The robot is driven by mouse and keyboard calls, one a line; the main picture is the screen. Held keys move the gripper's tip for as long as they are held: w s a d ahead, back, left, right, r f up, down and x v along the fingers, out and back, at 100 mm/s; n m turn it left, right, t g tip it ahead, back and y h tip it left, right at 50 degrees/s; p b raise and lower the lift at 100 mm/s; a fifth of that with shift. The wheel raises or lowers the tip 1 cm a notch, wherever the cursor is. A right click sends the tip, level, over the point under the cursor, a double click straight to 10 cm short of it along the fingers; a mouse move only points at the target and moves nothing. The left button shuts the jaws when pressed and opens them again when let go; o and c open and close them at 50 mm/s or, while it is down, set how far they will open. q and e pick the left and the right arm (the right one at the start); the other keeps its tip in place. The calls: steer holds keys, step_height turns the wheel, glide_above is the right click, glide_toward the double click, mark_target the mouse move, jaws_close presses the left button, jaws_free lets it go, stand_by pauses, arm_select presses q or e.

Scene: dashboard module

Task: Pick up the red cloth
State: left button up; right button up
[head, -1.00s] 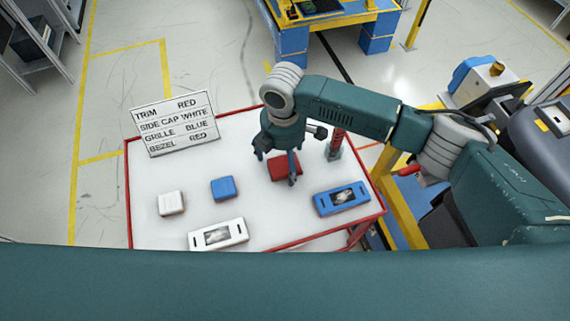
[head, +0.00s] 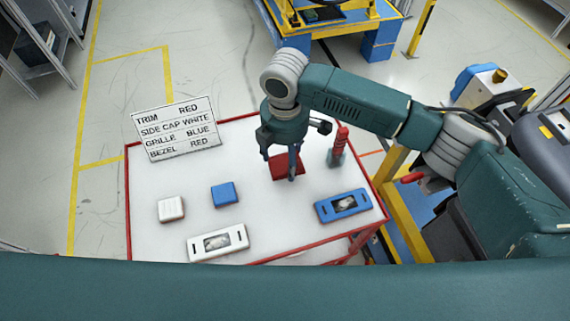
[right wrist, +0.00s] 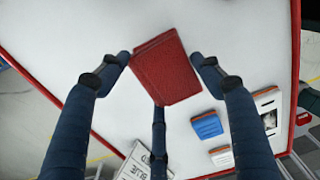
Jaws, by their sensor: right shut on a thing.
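The red cloth (head: 281,172) is a folded, flat square at the back right part of the white table top (head: 250,218). My right gripper (head: 281,165) points down over it, with its fingers around the cloth. In the right wrist view the red cloth (right wrist: 167,70) lies between the blue fingertips of my right gripper (right wrist: 166,62), which is shut on it. Whether the cloth is clear of the table I cannot tell. My left gripper is not in view.
A blue panel (head: 325,210), a white panel (head: 200,249), a blue block (head: 224,194) and a white block (head: 171,209) lie nearer. A lettered sign (head: 175,128) stands at the back left.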

mark_target(285, 159)
step_height(285, 159, up, 16)
steer(key=b, duration=0.3)
